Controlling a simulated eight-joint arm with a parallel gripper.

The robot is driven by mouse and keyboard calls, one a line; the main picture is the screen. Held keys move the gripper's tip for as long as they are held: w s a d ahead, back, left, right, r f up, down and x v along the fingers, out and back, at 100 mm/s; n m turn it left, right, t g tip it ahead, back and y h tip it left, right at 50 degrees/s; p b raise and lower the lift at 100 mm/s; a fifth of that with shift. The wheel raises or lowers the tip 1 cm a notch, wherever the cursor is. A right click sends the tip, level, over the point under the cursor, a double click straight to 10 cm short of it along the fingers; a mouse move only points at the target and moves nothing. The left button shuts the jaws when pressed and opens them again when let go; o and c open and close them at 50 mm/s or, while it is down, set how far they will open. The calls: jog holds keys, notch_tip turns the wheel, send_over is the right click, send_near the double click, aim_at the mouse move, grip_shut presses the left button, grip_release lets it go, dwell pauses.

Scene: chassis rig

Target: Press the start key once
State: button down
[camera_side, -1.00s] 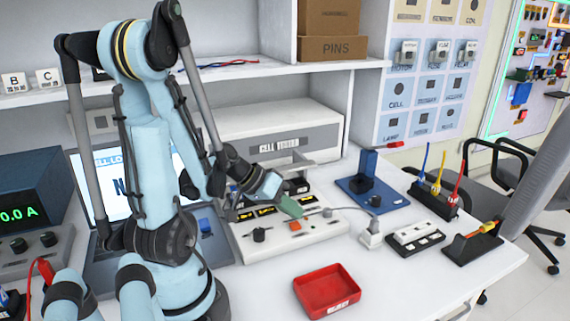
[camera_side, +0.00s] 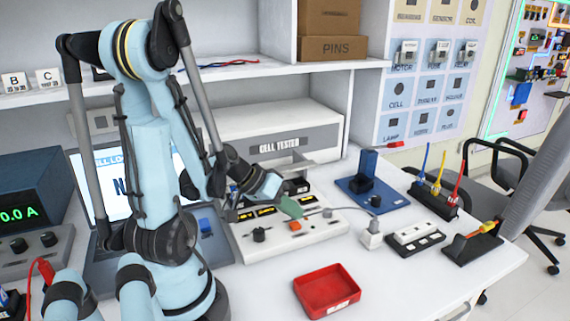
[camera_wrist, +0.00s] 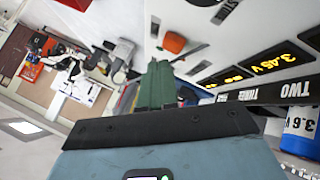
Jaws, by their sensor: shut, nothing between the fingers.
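The cell tester (camera_side: 285,247) is a white unit with a sloped front panel, in the middle of the bench. An orange key (camera_side: 295,225) sits on that panel; I take it as the start key, though its label is too small to read. It also shows in the wrist view (camera_wrist: 174,42). My gripper (camera_side: 297,213) has green fingers, shut and empty, pointing down at the panel just behind and above the orange key. In the wrist view the green fingertips (camera_wrist: 159,70) lie just below the key. I cannot tell whether they touch anything.
A black knob (camera_side: 259,235) is left of the key. Yellow readouts (camera_wrist: 270,62) and a blue-and-white cell (camera_wrist: 302,130) are close beside my gripper. A red tray (camera_side: 327,291) stands in front, and a white plug (camera_side: 371,237) is to the right.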

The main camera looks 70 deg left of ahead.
aim_at(291, 224)
jog(key=shift+f, duration=0.15)
jog(key=shift+f, duration=0.25)
jog(key=shift+r, duration=0.15)
jog(key=shift+r, duration=0.3)
dwell(0.3)
jog(key=shift+r, duration=0.1)
jog(key=shift+r, duration=2.4)
